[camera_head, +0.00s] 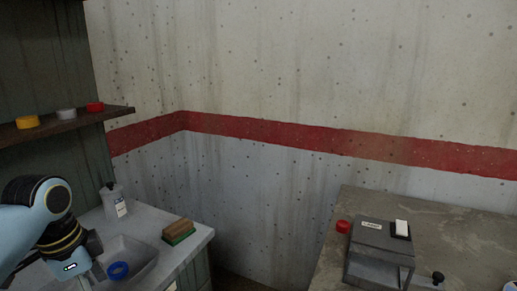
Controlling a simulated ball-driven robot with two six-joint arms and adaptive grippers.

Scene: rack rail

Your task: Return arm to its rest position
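My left arm (41,228), light blue with black joints and yellow rings, comes in at the lower left above the sink counter. Its wrist end, with a small white light, is near the bottom edge. The fingers of my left gripper cannot be made out there, so its opening does not show. My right arm and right gripper are not in view.
A counter (196,240) holds a sink (142,256), a blue ring (118,270), a bottle (114,201) and a brush (178,231). A shelf (65,123) carries coloured caps. A right table (450,222) bears a grey device (380,254) and a red cap (342,226).

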